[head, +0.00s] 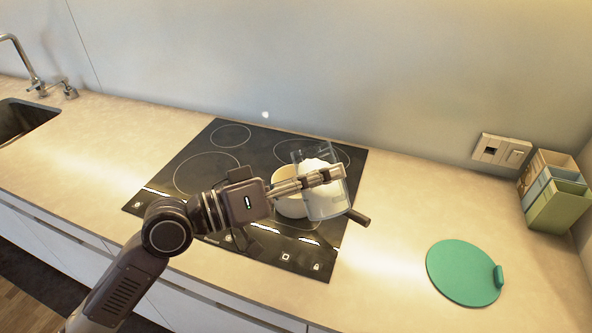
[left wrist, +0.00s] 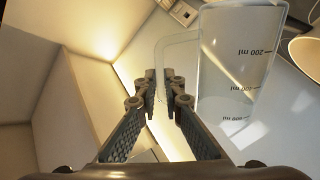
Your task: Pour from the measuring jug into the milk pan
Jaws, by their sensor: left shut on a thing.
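The clear measuring jug (head: 328,205) with white contents is in my left gripper (head: 338,174), whose fingers are shut on its handle. In the left wrist view the handle runs between the fingertips (left wrist: 163,88), and the jug's wall (left wrist: 235,75) shows ml marks. The pale milk pan (head: 289,207) stands on the front right of the hob, its dark handle (head: 359,217) pointing right. The jug overlaps the pan's right side in the head view and hides part of it. I cannot tell the jug's exact tilt or height. My right gripper is not in view.
The black hob (head: 165,192) is otherwise bare. A round green board (head: 455,272) lies on the counter at right. A wall socket (head: 502,150) and coloured containers (head: 557,205) are at far right. A sink (head: 22,118) with tap is at far left.

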